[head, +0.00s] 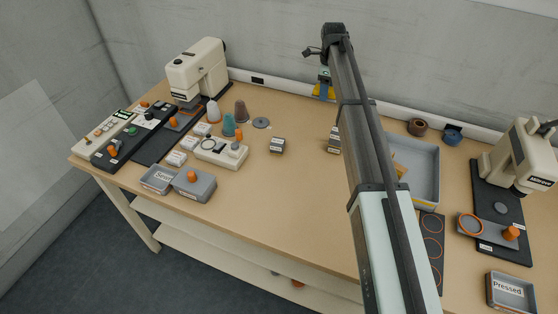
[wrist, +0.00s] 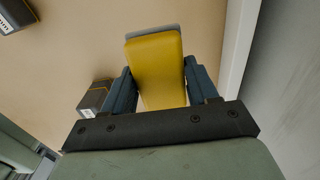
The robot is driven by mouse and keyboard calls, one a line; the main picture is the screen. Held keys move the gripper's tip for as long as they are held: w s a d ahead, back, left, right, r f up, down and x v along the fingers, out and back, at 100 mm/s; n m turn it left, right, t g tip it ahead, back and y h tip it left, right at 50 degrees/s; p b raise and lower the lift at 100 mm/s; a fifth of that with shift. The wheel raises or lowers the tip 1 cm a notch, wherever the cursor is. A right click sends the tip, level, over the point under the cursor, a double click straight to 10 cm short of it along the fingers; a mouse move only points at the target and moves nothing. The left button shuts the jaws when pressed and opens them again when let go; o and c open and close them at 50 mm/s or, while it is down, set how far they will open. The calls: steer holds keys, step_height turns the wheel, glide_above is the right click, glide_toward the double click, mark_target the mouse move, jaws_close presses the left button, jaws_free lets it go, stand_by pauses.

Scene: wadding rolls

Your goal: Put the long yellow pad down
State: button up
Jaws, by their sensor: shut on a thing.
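The long yellow pad (wrist: 158,70) is between the two blue-grey fingers of my gripper (wrist: 161,88) in the wrist view. The gripper is shut on it, and a grey layer or edge shows at the pad's far end. In the head view, a bit of the yellow pad (head: 318,92) shows at the back of the table, below the end of my arm. My arm hides part of it there. I cannot tell the gap between the pad and the tabletop.
A small labelled dark box (wrist: 95,98) lies left of my gripper in the wrist view. The wall ledge (wrist: 238,50) runs close on the right. A grey bin (head: 425,165) stands right of my arm. The table's middle (head: 290,195) is mostly clear.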

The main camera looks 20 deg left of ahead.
steer(key=s+a+n, duration=0.3)
steer(key=s+n, duration=0.1)
steer(key=s, duration=0.5)
steer(key=s+a+n, duration=0.3)
steer(key=s+n, duration=0.1)
steer(key=s, duration=0.6)
steer(key=n, duration=1)
glide_above(266, 182)
steer(key=shift+f, duration=5)
steer(key=shift+f, duration=0.1)
steer(key=o, duration=1.1)
steer(key=shift+c, duration=0.2)
step_height(266, 182, up, 12)
